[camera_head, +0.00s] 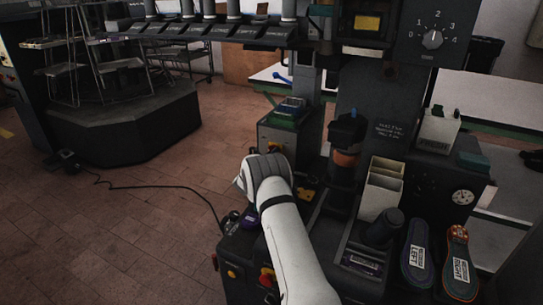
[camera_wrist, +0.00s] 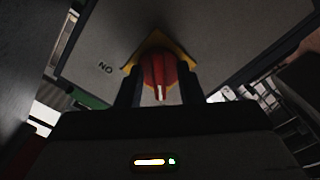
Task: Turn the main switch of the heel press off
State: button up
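The main switch (camera_wrist: 160,72) is a red rotary knob on a yellow plate, set on a grey panel. It is at the top centre of the wrist view, and its white mark points down toward my gripper. The word "ON" (camera_wrist: 105,68) shows upside down, left of the knob. My gripper (camera_wrist: 160,94) has its two dark fingers apart, one on each side of the knob. I cannot tell whether they touch it. In the head view my white wrist hides the fingers and most of the switch area beside the grey box (camera_head: 277,135).
A red knob (camera_head: 267,277) and an orange button (camera_head: 232,272) are on the press's front left. Insoles marked left (camera_head: 418,255) and right (camera_head: 459,262) lie at the right. A dial (camera_head: 432,40) is at the upper right. A cable (camera_head: 150,186) crosses the open tiled floor.

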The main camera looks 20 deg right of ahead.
jog(key=v, duration=0.7)
jog(key=shift+s+a, duration=0.3)
jog(key=shift+a, duration=0.05)
jog(key=shift+r, duration=0.1)
jog(key=s+a+r+n+y+p, duration=0.15)
jog(key=a+r+y, duration=0.25)
jog(key=r, duration=0.4)
jog(key=s+a+r+y+p, duration=0.2)
jog(key=a+r+y, duration=0.15)
jog(key=r, duration=0.35)
jog(key=s+a+r+g+y+p, duration=0.1)
jog(key=s+a+r+y, duration=0.25)
jog(key=s, duration=0.35)
jog(key=s+a+r+g+y+p, duration=0.1)
jog(key=s+a+r+y+p, duration=0.1)
jog(key=s+r, duration=0.4)
jog(key=s+d+m+g+p, duration=0.1)
jog(key=s+g+p, duration=0.2)
jog(key=s, duration=3.1)
jog(key=g, duration=0.5)
jog(key=shift+s+d+r+m, duration=0.15)
jog(key=shift+s+r+m, duration=0.1)
jog(key=shift+s+m, duration=0.15)
